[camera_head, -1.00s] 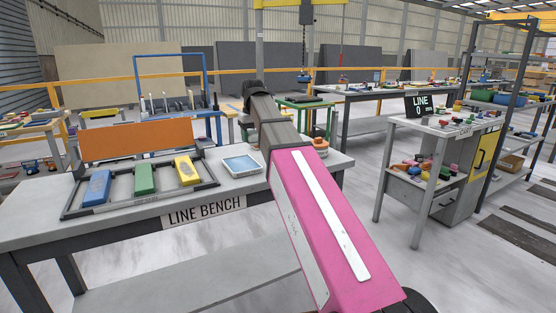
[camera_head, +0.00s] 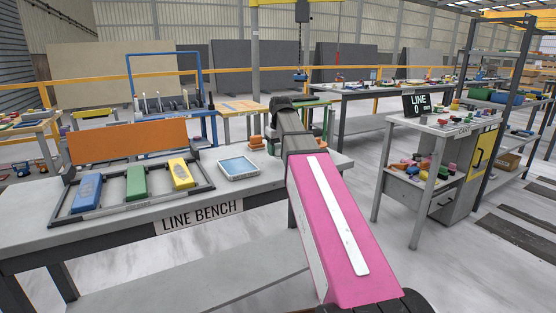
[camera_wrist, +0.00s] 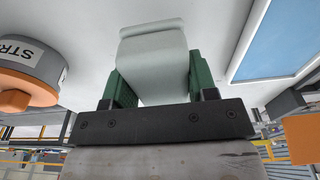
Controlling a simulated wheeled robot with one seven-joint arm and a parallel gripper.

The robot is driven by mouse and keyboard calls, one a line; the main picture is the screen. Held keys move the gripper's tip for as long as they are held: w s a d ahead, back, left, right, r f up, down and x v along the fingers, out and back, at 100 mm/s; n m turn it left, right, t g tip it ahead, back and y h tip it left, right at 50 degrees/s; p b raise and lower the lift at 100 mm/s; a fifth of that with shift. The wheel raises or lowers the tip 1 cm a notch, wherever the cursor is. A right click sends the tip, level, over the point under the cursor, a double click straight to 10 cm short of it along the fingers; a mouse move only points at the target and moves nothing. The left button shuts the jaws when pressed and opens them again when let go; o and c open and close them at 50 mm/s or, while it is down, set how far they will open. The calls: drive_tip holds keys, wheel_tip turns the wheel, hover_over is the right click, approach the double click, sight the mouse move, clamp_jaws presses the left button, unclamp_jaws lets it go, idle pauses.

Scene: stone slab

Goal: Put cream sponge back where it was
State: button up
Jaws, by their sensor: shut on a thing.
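The cream sponge (camera_wrist: 153,55) looks pale grey-white in the wrist view and sits between the green fingers of my gripper (camera_wrist: 158,82). My gripper is shut on it. The pale bench top shows behind the sponge; I cannot tell whether they touch. In the head view my arm hides the gripper and the sponge. The dark rack (camera_head: 116,206) on the line bench (camera_head: 36,217) holds a blue block (camera_head: 87,192), a green block (camera_head: 136,183) and a yellow block (camera_head: 181,173).
A shallow blue-bottomed tray (camera_head: 239,167) lies right of the rack; it also shows in the wrist view (camera_wrist: 285,40). A round grey and orange container (camera_wrist: 30,70) with a partly visible label is beside my gripper. An orange panel (camera_head: 128,142) stands behind the rack.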

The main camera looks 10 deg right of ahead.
sight(278, 165)
drive_tip(key=shift+f, duration=2.05)
drive_tip(key=o, duration=1)
drive_tip(key=shift+f, duration=0.1)
drive_tip(key=shift+c, duration=0.2)
drive_tip(key=r, duration=0.4)
drive_tip(key=s+r, duration=0.1)
drive_tip(key=r, duration=0.7)
drive_tip(key=shift+s+d+r, duration=0.1)
drive_tip(key=shift+s+d, duration=0.1)
drive_tip(key=shift+d, duration=0.05)
